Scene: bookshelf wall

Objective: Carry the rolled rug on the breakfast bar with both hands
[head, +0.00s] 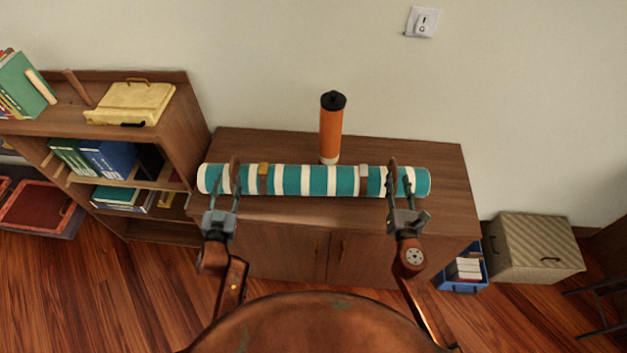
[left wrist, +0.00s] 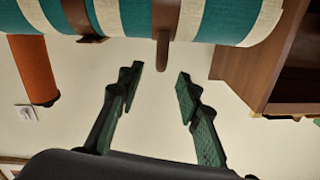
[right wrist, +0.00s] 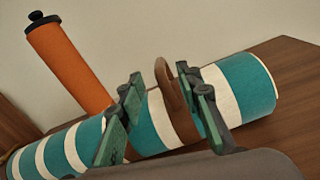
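The rolled rug (head: 318,181), striped teal and white with brown straps and upright loop handles, lies lengthwise along the wooden cabinet top (head: 440,160), the surface under it. My left gripper (head: 228,180) is open by the left handle (head: 235,168). In the left wrist view that handle (left wrist: 163,48) sticks out from the rug (left wrist: 125,18) just beyond the parted, empty fingers. My right gripper (head: 399,180) is open at the right handle (head: 393,168). In the right wrist view its fingers stand apart on either side of that handle (right wrist: 161,72); contact cannot be told.
An orange cylinder (head: 331,128) with a black cap stands close behind the rug. A bookshelf (head: 185,100) adjoins on the left. A blue crate (head: 462,287) and a patterned box (head: 540,248) stand on the floor at right. The cabinet's right end is clear.

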